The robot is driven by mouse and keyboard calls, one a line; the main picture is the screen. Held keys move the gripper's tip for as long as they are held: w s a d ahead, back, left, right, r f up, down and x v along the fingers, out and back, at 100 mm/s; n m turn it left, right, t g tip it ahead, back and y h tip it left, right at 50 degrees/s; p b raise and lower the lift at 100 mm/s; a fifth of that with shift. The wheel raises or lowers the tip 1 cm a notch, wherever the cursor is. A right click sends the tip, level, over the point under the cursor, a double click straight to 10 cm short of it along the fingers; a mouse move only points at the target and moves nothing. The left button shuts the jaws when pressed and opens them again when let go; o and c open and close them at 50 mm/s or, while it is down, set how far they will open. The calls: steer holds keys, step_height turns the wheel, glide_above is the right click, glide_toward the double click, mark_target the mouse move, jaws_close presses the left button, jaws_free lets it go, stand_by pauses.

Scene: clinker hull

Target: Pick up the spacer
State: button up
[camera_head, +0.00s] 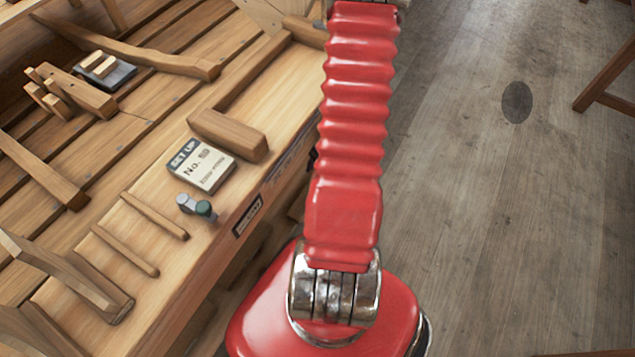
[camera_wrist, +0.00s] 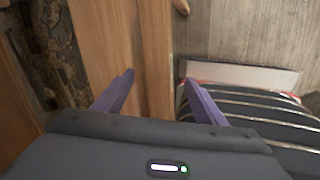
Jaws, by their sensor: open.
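No piece in view is marked as the spacer, and I cannot tell for sure which one it is. In the head view, two thin wooden strips (camera_head: 155,215) lie on the near plank. Two small light wooden pieces (camera_head: 101,65) lie on a dark pad at the upper left. My gripper (camera_wrist: 159,77) shows in the wrist view with its two purple fingers spread apart and nothing between them. A bare wooden plank (camera_wrist: 108,40) is beyond the fingers. The gripper itself is out of the head view.
A card (camera_head: 201,164) lies on the bench beside a wooden block (camera_head: 228,135). Wooden hull ribs (camera_head: 130,48) rise at the left. The floor (camera_head: 510,220) at the right is largely clear.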

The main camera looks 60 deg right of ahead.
steer(key=shift+x, duration=1.7)
